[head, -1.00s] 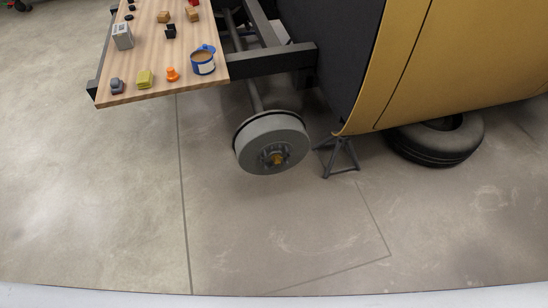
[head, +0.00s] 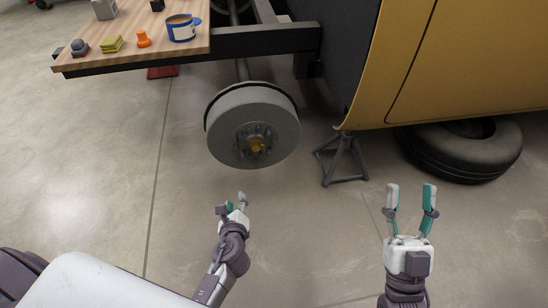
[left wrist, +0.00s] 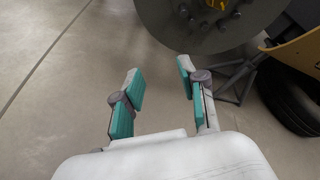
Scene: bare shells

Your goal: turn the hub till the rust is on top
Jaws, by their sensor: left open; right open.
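My right gripper (head: 411,190) is open and empty, right of the hub, below the tyre.
A jack stand (head: 342,160) stands right of the hub, beside a tyre (head: 460,155) lying under the yellow body panel (head: 450,60). Open floor lies left of the hub.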

